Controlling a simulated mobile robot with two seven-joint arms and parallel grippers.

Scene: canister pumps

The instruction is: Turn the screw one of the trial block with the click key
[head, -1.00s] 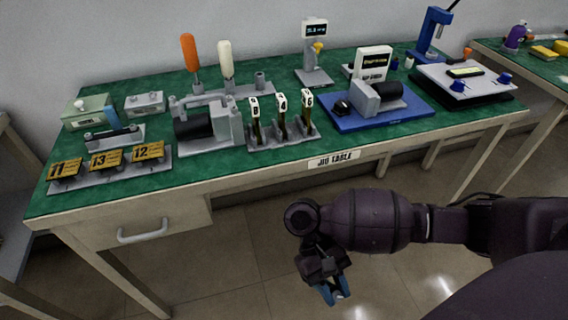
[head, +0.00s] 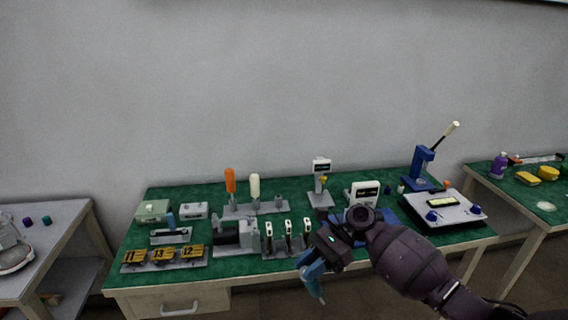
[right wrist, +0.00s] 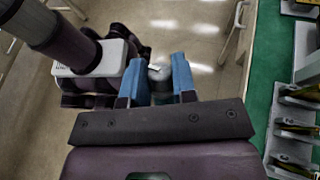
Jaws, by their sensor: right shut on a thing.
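My right gripper (head: 313,275) has blue fingers and is in front of the table's front edge, below and right of the tagged rack. In the right wrist view its fingers (right wrist: 159,78) are shut on a small grey rounded thing (right wrist: 157,73) with a pale mark; I cannot tell whether this is the click key. I cannot tell which thing is the trial block or where screw one is. A grey block with a black cylinder (head: 228,237) stands mid-left on the table. My left gripper is out of view.
An orange handle (head: 230,181) and a white handle (head: 254,187) stand upright in a holder. A rack of number-tagged pieces (head: 288,240) is at the front. Yellow numbered plates (head: 163,254) are front left. A blue press (head: 421,168) stands back right.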

